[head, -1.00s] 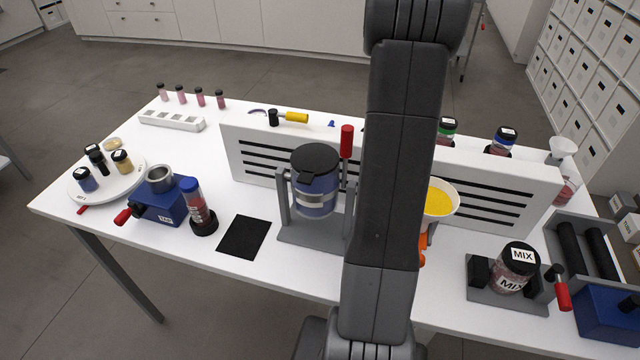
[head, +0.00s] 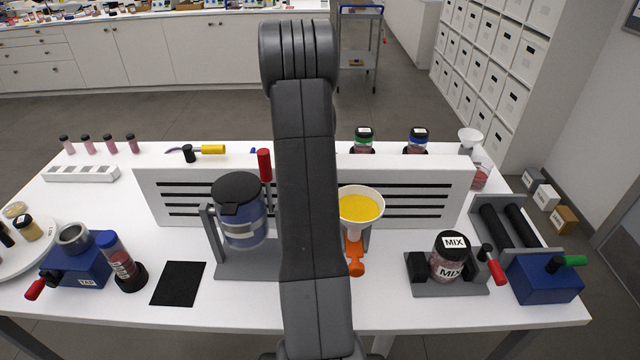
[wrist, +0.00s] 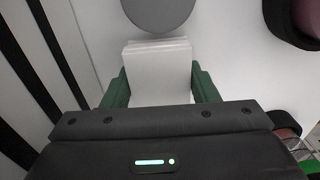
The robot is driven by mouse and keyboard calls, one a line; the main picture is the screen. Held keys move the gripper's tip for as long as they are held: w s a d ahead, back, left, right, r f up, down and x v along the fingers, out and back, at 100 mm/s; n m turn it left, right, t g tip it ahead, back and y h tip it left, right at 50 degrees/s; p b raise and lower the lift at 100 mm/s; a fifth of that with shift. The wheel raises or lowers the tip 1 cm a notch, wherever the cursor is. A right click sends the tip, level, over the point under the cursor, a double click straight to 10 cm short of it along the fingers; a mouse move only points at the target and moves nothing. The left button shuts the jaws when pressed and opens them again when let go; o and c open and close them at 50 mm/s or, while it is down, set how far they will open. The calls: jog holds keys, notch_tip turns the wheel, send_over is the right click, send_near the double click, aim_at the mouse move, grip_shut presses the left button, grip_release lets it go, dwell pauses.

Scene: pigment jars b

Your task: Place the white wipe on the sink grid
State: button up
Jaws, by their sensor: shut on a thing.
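The white wipe (wrist: 158,65) shows in the wrist view as a pale, layered block between the green fingers of my gripper (wrist: 160,84). The gripper is shut on it, with one finger at each side. In the head view my upright arm hides the gripper and the wipe. I cannot pick out the sink grid in either view.
A white slotted panel (head: 420,182) stands along the table (head: 190,313). A grey disc (wrist: 158,12) lies beyond the wipe.

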jog(key=shift+f, duration=0.35)
jog(key=o, duration=0.5)
jog(key=shift+f, duration=0.2)
jog(key=o, duration=0.5)
jog(key=shift+r, duration=0.1)
jog(key=shift+r, duration=0.1)
